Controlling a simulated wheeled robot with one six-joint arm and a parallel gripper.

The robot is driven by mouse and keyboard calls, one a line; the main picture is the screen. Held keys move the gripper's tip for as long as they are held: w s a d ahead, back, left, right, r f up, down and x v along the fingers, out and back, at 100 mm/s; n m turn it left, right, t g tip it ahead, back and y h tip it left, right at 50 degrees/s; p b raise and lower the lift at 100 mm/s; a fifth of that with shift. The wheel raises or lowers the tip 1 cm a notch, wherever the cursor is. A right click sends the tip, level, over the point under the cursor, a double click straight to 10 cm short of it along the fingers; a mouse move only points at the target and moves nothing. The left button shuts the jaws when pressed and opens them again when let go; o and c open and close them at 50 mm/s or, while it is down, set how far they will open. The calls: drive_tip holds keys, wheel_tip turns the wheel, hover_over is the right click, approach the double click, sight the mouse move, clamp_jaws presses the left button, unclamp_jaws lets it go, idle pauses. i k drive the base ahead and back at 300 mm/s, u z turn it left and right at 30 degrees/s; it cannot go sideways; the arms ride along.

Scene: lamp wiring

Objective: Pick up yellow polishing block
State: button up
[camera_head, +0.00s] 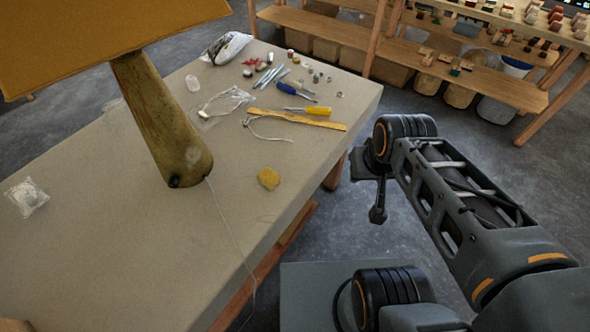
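The yellow polishing block (269,179) is a small rounded yellow lump. It lies on the grey-beige workbench (180,250), to the right of the lamp's base and near the bench's right edge. Nothing touches it. My arm is at the right of the picture, off the bench, above the floor. Its dark end parts are to the right of the block, well apart from it. I cannot make out the fingers of my gripper.
A lamp (160,120) with a yellow shade stands left of the block; its thin cord runs down the bench. A yellow ruler (298,119), screwdrivers (296,91) and small parts lie farther back. A plastic bag (26,197) lies at left. Wooden shelves (480,70) stand behind.

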sight(267, 178)
drive_tip(key=z, duration=0.25)
drive_tip(key=k, duration=0.55)
drive_tip(key=u, duration=1.2)
drive_tip(key=i, duration=0.45)
